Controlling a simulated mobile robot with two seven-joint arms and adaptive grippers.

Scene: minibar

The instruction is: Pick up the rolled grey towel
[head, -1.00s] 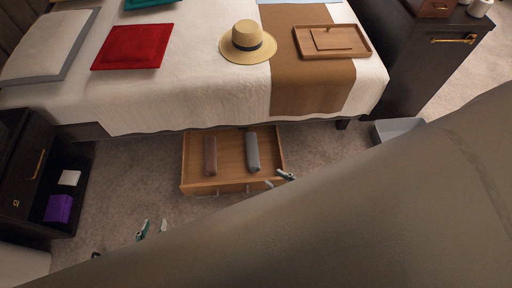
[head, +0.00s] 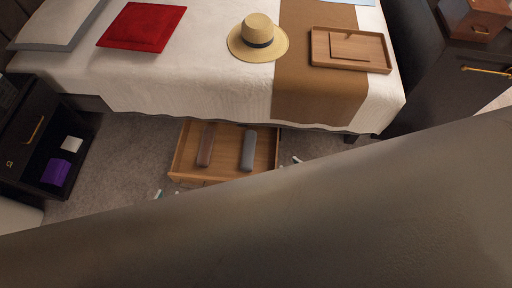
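The rolled grey towel (head: 248,150) lies in an open wooden drawer (head: 225,146) that stands out from under the bed. A brown rolled towel (head: 206,145) lies to its left in the same drawer. Only the tips of my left gripper (head: 160,194) show, left of the drawer's front. A fingertip of my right gripper (head: 296,160) shows just right of the drawer, apart from the grey towel. My own body hides the rest of both grippers and the lower part of the view.
The bed (head: 190,85) carries a straw hat (head: 257,38), a red cushion (head: 142,27) and a wooden tray (head: 350,50). A dark nightstand (head: 30,140) with a purple box (head: 55,172) stands at the left. A dark cabinet (head: 450,85) stands at the right. Carpet (head: 125,150) left of the drawer is clear.

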